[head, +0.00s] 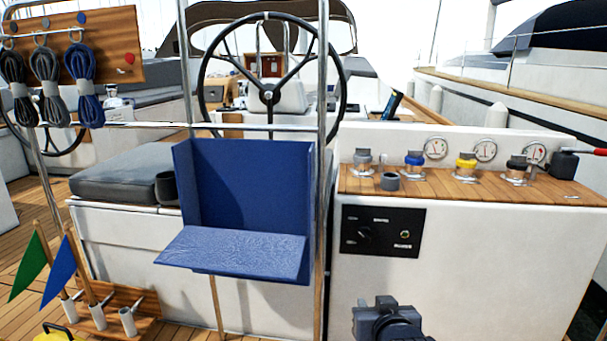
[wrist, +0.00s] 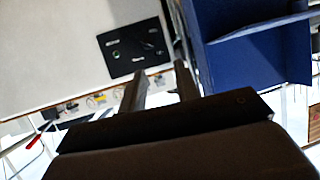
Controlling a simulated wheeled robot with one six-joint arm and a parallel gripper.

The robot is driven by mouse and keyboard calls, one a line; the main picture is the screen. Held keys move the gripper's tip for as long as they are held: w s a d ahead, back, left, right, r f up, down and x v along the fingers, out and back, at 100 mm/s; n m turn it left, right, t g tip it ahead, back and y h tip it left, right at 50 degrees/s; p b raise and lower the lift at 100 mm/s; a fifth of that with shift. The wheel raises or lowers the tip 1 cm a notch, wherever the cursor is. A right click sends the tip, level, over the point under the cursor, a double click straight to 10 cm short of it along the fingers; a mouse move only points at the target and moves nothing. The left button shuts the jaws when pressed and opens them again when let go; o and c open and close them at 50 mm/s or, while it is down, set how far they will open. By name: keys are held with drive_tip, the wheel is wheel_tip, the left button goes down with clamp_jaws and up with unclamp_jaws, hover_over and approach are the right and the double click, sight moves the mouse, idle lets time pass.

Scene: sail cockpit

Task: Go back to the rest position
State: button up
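My gripper shows in the wrist view (wrist: 160,82) with its two fingers apart and nothing between them. In the head view, a dark part of my arm (head: 388,322) rises at the bottom edge, in front of the white console (head: 460,260); the fingertips cannot be made out there.
The blue holder (head: 255,190) with its flap out stands left of the console. A steering wheel (head: 270,92) stands behind. Flags (head: 58,274) in a wooden rack are at lower left.

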drive_tip(key=shift+s+d+f+g, duration=0.15)
drive_tip(key=shift+s+f+g, duration=0.15)
drive_tip(key=shift+s+f, duration=0.45)
